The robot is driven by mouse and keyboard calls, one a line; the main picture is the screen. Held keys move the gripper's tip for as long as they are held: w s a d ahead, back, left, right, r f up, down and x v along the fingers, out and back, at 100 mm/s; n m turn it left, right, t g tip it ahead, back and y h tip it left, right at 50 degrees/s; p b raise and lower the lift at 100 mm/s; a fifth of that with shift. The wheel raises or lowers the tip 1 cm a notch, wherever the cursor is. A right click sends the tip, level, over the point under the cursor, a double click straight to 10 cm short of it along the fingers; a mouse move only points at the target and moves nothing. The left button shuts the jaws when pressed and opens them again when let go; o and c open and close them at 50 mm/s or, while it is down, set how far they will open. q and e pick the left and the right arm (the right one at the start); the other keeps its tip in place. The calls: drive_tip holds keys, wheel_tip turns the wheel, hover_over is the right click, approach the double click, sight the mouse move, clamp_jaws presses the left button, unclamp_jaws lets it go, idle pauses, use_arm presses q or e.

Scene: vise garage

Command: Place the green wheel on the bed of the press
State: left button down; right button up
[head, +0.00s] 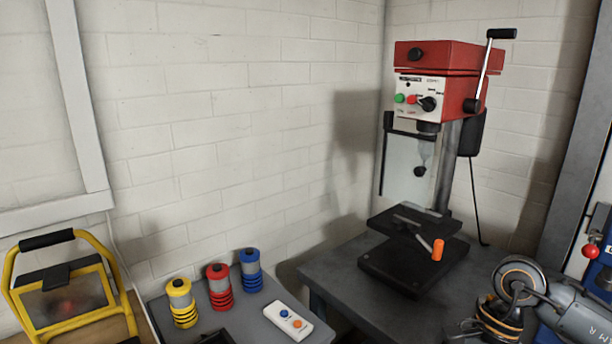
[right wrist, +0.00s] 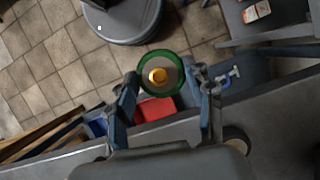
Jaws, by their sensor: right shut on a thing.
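The green wheel (right wrist: 146,61) shows in the right wrist view as a green ring around a grey face with a yellow centre. My right gripper (right wrist: 166,77) is shut on it, with one finger on each side. Neither the wheel nor either gripper shows in the head view. The press (head: 448,85) is red with a white control panel and stands on a grey table at the right of the head view. Its dark bed (head: 410,222) sits below the drill head, and its top looks bare. An orange handle (head: 438,250) sticks out in front of the bed.
Yellow, red (head: 219,288) and blue ringed cylinders and a white two-button box (head: 289,320) stand on a lower grey surface. A yellow work lamp (head: 65,285) is far left. A red box (right wrist: 155,109) shows beneath the wheel.

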drive_tip(key=s+a+f+n+g+h, duration=0.1)
drive_tip(key=s+a+n+g+h, duration=0.1)
drive_tip(key=n, duration=0.9)
drive_tip(key=s+a+h, duration=0.1)
drive_tip(key=s+a, duration=0.1)
drive_tip(key=shift+a+f+h, duration=0.4)
drive_tip(key=shift+d, duration=0.1)
drive_tip(key=shift+s, duration=0.1)
